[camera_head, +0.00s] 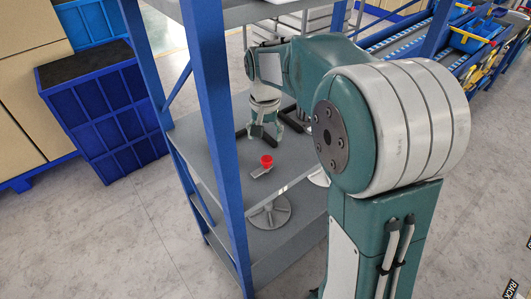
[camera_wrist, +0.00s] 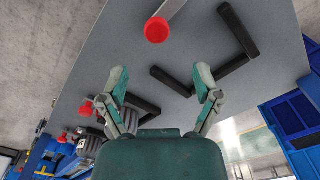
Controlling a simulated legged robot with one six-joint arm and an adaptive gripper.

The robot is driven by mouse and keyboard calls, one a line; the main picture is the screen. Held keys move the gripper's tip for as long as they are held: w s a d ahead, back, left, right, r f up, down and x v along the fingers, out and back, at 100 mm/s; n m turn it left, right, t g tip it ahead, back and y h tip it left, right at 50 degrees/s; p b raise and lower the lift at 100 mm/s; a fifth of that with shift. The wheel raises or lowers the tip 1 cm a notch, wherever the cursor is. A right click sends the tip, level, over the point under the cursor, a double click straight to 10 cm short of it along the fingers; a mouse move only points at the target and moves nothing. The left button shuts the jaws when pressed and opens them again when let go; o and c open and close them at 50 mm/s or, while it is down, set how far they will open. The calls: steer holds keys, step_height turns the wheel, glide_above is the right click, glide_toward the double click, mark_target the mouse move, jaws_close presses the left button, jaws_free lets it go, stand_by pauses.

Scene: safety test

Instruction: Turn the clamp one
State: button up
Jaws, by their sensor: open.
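A small grey metal piece with a red round cap (camera_head: 266,160) sits on the grey shelf; it may be the clamp, but I cannot tell for certain. In the wrist view the red cap (camera_wrist: 157,30) and part of its grey bar show at the top, beyond my fingertips. My gripper (camera_head: 265,136) is above the shelf, farther back than the red cap and apart from it.
Black angled bars (camera_wrist: 239,36) lie on the shelf near the fingers. More red-capped parts (camera_wrist: 86,108) show at the left. A blue shelf post (camera_head: 214,130) stands left of my arm. A grey round-based stand (camera_head: 269,214) is on the shelf below. A blue crate (camera_head: 105,120) stands left.

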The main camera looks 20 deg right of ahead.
mark_target(267, 158)
steer(key=f, duration=0.5)
steer(key=d+f, duration=0.1)
steer(key=f, duration=0.2)
steer(key=shift+f, duration=0.15)
steer(key=shift+a+f, duration=0.15)
steer(key=shift+f, duration=0.05)
steer(key=shift+a, duration=0.25)
steer(key=c, duration=0.4)
steer(key=shift+d, duration=0.2)
jaws_close()
